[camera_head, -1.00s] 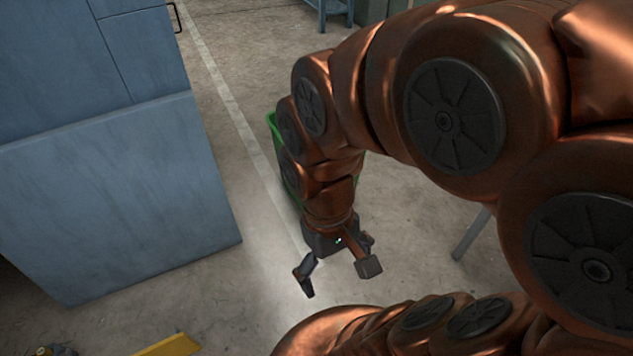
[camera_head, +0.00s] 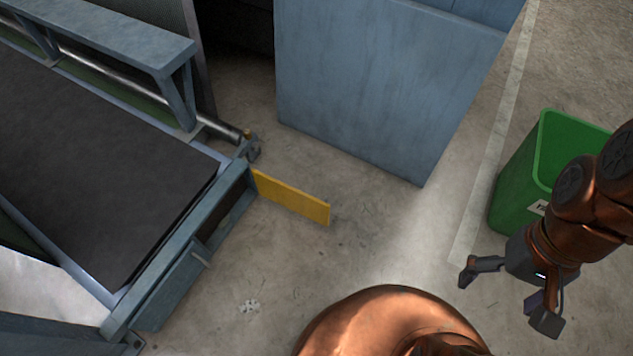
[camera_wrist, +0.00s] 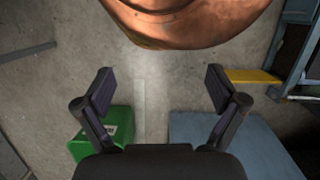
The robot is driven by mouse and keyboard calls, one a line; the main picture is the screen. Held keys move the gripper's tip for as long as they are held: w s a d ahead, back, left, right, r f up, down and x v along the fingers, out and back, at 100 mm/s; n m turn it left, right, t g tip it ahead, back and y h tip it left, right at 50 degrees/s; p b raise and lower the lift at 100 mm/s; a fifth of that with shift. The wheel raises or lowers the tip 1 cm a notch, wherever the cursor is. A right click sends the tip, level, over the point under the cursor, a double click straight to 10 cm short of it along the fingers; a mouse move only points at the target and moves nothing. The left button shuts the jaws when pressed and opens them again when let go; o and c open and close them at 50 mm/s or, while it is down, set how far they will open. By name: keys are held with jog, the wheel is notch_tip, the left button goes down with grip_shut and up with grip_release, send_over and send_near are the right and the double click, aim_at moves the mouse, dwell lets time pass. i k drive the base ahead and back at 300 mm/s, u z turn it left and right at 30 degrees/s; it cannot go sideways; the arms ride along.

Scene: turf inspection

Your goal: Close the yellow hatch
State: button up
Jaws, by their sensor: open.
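The yellow hatch (camera_head: 291,196) is a flat panel at the near right corner of the blue-grey conveyor frame (camera_head: 178,262). It swings out from that corner over the floor, standing open. In the wrist view the yellow hatch (camera_wrist: 252,76) shows at the right, beyond the right finger. My gripper (camera_head: 505,297) is open and empty at the right of the head view, well to the right of the hatch and in front of a green bin. In the wrist view my gripper (camera_wrist: 158,88) has its two fingers spread, with only floor between them.
A blue cabinet (camera_head: 385,85) stands behind the hatch. The green bin (camera_head: 518,185) stands close behind my gripper. The dark conveyor belt (camera_head: 95,165) fills the left. Bare concrete floor (camera_head: 350,255) lies between the hatch and my gripper.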

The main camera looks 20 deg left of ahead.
aim_at(318, 211)
jog(key=u, duration=2.4)
jog(key=i, duration=0.35)
jog(key=z, duration=0.1)
